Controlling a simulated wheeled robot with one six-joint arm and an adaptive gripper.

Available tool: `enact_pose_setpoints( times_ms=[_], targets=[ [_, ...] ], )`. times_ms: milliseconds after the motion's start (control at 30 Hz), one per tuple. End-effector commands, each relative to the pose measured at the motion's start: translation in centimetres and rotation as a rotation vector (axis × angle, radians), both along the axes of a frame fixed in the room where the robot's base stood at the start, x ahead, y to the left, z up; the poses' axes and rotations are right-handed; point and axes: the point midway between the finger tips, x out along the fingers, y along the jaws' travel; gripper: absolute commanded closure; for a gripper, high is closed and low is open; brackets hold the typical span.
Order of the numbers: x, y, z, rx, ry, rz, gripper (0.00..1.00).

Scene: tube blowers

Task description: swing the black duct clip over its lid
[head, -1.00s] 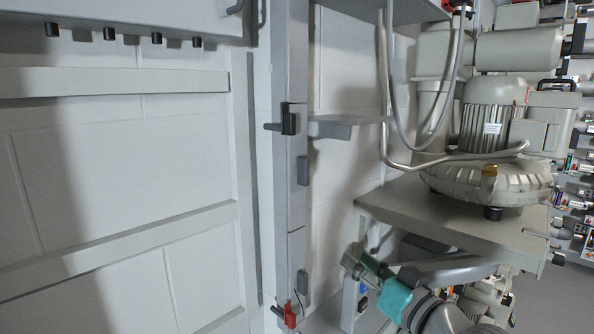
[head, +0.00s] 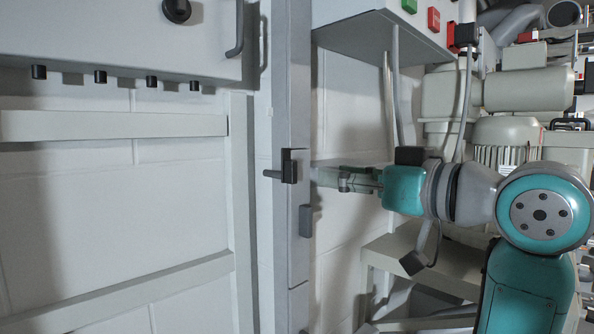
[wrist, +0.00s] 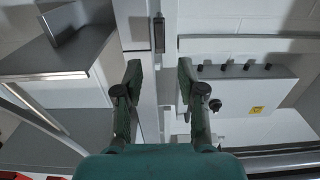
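The black duct clip (head: 288,166) sits on the tall grey duct (head: 292,80), with a short arm sticking out to the left. It also shows in the wrist view (wrist: 159,35) as a dark upright piece beyond my fingertips. My gripper (head: 325,177) is just right of the clip in the head view, at nearly its height, pointing left. In the wrist view my gripper (wrist: 159,68) has its two fingers apart with nothing held between them; the clip lies ahead of the gap. I cannot tell the lid's edge from the duct body.
A grey clip (head: 305,221) is on the duct below the black one. A grey box (head: 120,40) hangs at upper left. A control box with green and red buttons (head: 433,19) is above my arm. A grey shelf (head: 440,270) stands below it.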

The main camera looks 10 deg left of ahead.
Motion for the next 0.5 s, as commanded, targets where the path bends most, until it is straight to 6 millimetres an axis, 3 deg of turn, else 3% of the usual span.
enact_pose_setpoints(
  times_ms=[500],
  targets=[
    [5.1, 6.6, 0.0, 0.001, 0.002, 0.001, 0.60]
  ],
)
